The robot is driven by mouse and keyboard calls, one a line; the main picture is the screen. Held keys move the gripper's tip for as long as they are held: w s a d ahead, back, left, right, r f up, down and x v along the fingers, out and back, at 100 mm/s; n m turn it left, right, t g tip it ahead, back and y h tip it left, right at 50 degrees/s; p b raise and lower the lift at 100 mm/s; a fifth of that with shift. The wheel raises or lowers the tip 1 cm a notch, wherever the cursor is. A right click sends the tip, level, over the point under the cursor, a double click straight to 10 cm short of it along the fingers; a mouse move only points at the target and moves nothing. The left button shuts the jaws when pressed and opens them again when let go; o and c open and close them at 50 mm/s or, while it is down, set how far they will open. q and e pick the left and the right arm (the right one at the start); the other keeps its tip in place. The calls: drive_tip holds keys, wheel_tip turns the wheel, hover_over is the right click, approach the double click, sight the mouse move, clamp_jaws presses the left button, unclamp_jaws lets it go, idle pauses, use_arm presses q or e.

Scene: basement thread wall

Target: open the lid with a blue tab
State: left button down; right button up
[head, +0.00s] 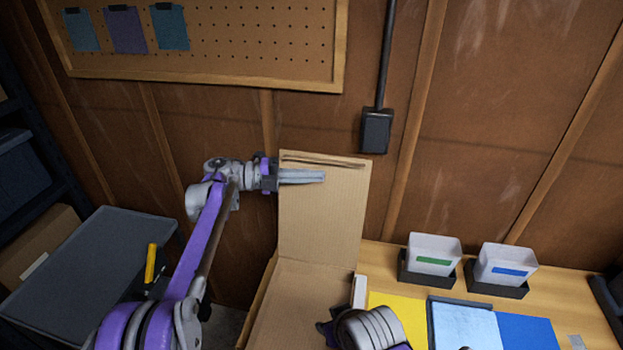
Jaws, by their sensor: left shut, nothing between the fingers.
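A cardboard box (303,311) stands at the bottom middle. Its lid (320,222) is raised upright behind it, with a slot-like strip along its top edge. No blue tab shows on the lid from here. My left gripper (322,177) is shut and empty, its fingers pointing right across the upper part of the lid's face. I cannot tell whether they touch the lid. Part of my right arm shows at the bottom edge, right of the box; its fingers do not show.
A wooden bench (388,258) holds white bins with a green label (433,247) and a blue label (503,262) in dark trays. Yellow (398,311) and blue (527,333) sheets lie in front. A grey cabinet (85,262) stands left. A pegboard (255,40) hangs above.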

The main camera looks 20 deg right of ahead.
use_arm(q)
drive_tip(key=v, duration=1.1)
drive_tip(key=w+a+r+n+t+h, duration=0.1)
drive_tip(key=w+a+r+n+t, duration=0.25)
drive_tip(key=r+n+t, duration=0.45)
drive_tip(key=w+a+r+n+t, duration=0.35)
drive_tip(key=r+n+t, duration=0.25)
drive_tip(key=r+t, duration=0.3)
drive_tip(key=s+a+f+n+t+y, duration=0.2)
drive_tip(key=a+n+t+y, duration=0.2)
drive_tip(key=a+n+y, duration=0.35)
drive_tip(key=s+a+f+n+t+y, duration=0.2)
drive_tip(key=a+n+t+y, duration=0.2)
drive_tip(key=a+n+y, duration=0.3)
drive_tip(key=s+a+f+n+g+y, duration=0.5)
drive_tip(key=s+a+f+n, duration=0.2)
drive_tip(key=s+a+f, duration=0.5)
drive_tip(key=s+d+f+n+g+h, duration=0.1)
drive_tip(key=s+f+g, duration=0.6)
drive_tip(key=s+f, duration=1.2)
drive_tip(key=s+d+n, duration=0.1)
drive_tip(key=s+n, duration=0.1)
drive_tip(key=shift+s+d+f+g+h, duration=0.25)
drive_tip(key=shift+s+d+g+h, duration=0.05)
drive_tip(key=shift+g+h, duration=0.1)
